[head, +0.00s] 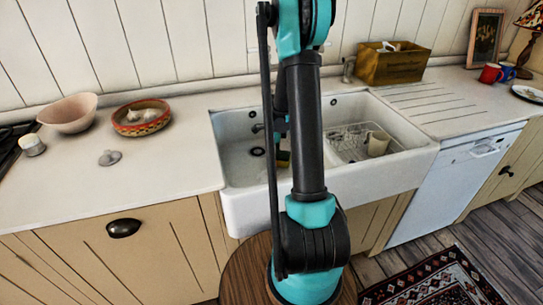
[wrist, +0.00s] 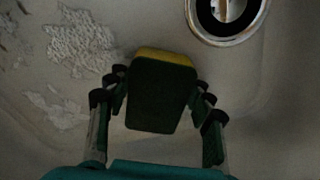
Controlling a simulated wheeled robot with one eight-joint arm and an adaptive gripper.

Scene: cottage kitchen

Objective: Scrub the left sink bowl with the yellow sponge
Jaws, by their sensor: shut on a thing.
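The yellow sponge (wrist: 158,92) with a dark green pad is held between the fingers of my gripper (wrist: 158,92) in the wrist view. In the head view a small part of the sponge (head: 283,160) shows beside my arm, inside the left sink bowl (head: 240,170). My gripper is shut on the sponge, low in the bowl; I cannot tell if it touches the floor. Pale crusty patches (wrist: 80,43) lie on the bowl surface to the left of the sponge. The drain (wrist: 227,18) is at the upper right of the wrist view. My arm hides much of the bowl's right part.
The right bowl holds a wire rack (head: 347,142) and a cream mug (head: 377,143). A pink bowl (head: 68,114), a patterned bowl (head: 142,118) and a grey lid-like thing (head: 110,158) stand on the left counter. A wooden box (head: 392,65) stands behind the sink.

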